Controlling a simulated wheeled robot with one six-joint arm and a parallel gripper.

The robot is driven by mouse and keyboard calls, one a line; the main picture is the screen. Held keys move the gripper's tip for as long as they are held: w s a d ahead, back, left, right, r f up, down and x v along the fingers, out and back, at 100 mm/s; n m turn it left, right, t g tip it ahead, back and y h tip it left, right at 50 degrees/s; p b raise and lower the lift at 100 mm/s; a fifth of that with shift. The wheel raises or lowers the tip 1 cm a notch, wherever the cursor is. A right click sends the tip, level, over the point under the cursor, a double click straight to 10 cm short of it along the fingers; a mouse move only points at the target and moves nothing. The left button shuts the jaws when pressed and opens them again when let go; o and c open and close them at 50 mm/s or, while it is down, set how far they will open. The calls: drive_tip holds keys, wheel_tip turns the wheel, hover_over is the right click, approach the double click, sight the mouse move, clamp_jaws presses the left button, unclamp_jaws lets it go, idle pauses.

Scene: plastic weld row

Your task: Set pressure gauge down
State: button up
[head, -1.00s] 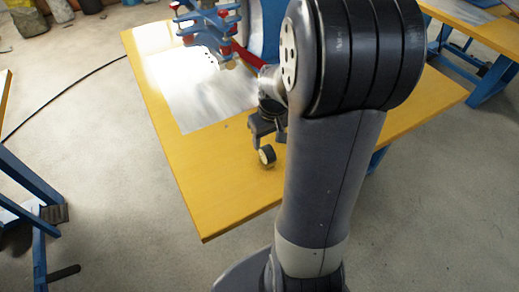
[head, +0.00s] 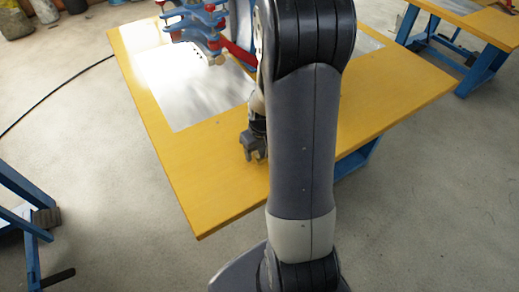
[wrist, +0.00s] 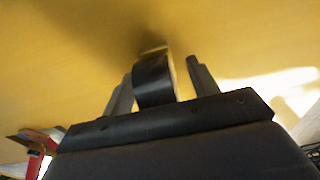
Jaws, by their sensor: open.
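The pressure gauge (wrist: 153,82) is a short black cylinder with a pale rim, seen in the wrist view between the two fingers of my gripper (wrist: 160,67). The fingers stand apart, one on each side of it, and a narrow gap shows on the right. The gauge's far end is at the yellow tabletop, where a dark shadow falls. Whether it rests fully on the surface is hard to tell. In the head view my gripper (head: 254,154) is low over the yellow table (head: 205,192), left of my arm, and mostly hides the gauge.
A shiny metal sheet (head: 185,95) lies on the table behind my gripper. A blue and red clamp fixture (head: 203,25) stands over it at the back. The table's front left corner is bare. Another yellow table (head: 490,28) stands at the right.

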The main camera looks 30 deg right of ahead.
drive_tip(key=shift+c, duration=0.4)
drive_tip(key=shift+r, duration=0.1)
clamp_jaws()
